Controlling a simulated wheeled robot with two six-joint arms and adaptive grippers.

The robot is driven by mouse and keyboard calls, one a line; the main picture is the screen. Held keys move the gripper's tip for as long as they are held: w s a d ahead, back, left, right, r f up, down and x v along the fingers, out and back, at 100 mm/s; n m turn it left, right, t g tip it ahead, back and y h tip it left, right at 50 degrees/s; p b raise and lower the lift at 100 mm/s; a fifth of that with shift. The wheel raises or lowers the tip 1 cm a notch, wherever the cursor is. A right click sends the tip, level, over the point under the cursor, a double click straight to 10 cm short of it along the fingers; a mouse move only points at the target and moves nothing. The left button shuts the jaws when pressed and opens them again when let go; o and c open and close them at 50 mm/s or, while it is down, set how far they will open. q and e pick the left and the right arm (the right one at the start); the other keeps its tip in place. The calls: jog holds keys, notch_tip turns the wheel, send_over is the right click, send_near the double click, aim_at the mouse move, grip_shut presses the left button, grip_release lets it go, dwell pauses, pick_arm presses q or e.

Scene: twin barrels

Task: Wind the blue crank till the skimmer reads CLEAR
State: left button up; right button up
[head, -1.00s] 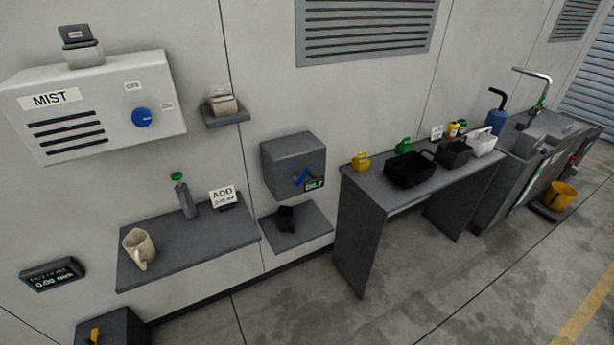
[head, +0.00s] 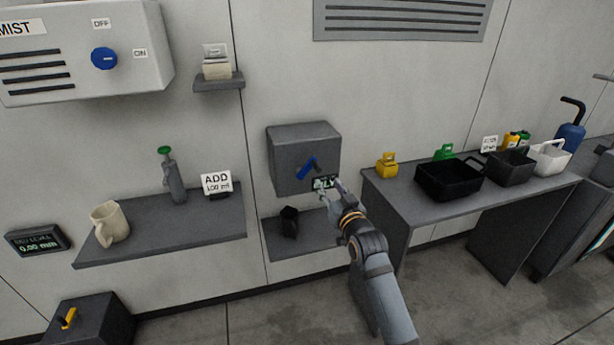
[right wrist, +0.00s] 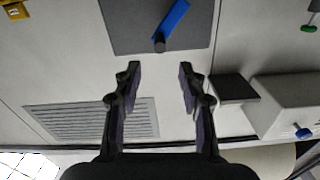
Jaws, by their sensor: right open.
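The blue crank (head: 307,168) is on the front of a grey wall box (head: 290,150), the skimmer. In the right wrist view the crank (right wrist: 173,22) shows at the top, beyond the fingertips and apart from them. The box's small display (head: 324,182) is partly hidden by my right gripper, and I cannot read it. My right gripper (head: 333,187) is in front of the box's lower right corner. In the right wrist view its fingers (right wrist: 160,72) are spread apart with nothing between them. My left gripper is not in view.
A shelf under the box holds a small black container (head: 289,222). A table (head: 400,198) with black bins stands to the right.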

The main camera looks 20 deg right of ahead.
aim_at(320, 172)
jog(key=w, duration=1)
jog(key=shift+w+a, duration=0.15)
jog(key=shift+w, duration=0.05)
jog(key=shift+c, duration=0.3)
grip_shut()
